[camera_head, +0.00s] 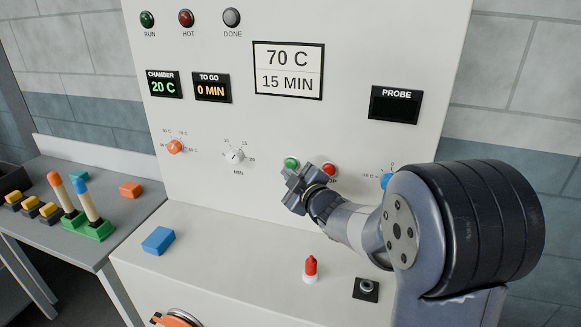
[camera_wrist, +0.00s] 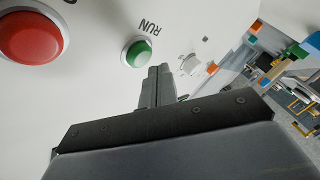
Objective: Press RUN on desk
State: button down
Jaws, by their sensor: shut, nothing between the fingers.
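The green RUN button (camera_head: 291,163) is on the white front panel of the furnace desk. It shows clearly with its RUN label in the wrist view (camera_wrist: 137,52). The red button (camera_head: 328,169) is beside it on the right, and it is large at the upper left of the wrist view (camera_wrist: 32,36). My gripper (camera_head: 291,177) is shut and empty, just below the green button in the head view. In the wrist view its closed fingertips (camera_wrist: 158,71) point toward the panel near the green button. I cannot tell whether they touch it.
The panel has an orange knob (camera_head: 175,147), a white minutes knob (camera_head: 234,156) and a blue knob (camera_head: 387,181). A blue block (camera_head: 158,240) and a red-capped bottle (camera_head: 310,268) stand on the ledge. Displays read 20 C, 0 MIN and 70 C 15 MIN. The RUN lamp (camera_head: 147,19) looks dark green.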

jog(key=shift+w+d, duration=0.15)
jog(key=shift+w, duration=0.2)
jog(key=shift+w+d, duration=0.15)
jog(key=shift+w, duration=0.25)
dwell(0.5)
jog(key=shift+s+a+b, duration=0.3)
jog(key=shift+s+b, duration=0.25)
jog(key=shift+s, duration=0.3)
jog(key=shift+s+a+b, duration=0.4)
jog(key=shift+s+b, duration=0.2)
jog(key=shift+s, duration=0.3)
jog(key=shift+s+a+b, duration=0.35)
jog(key=shift+s+b, duration=0.2)
jog(key=shift+s, duration=0.4)
jog(key=shift+s+a+b, duration=0.4)
jog(key=shift+s+b, duration=0.2)
jog(key=shift+s, duration=0.3)
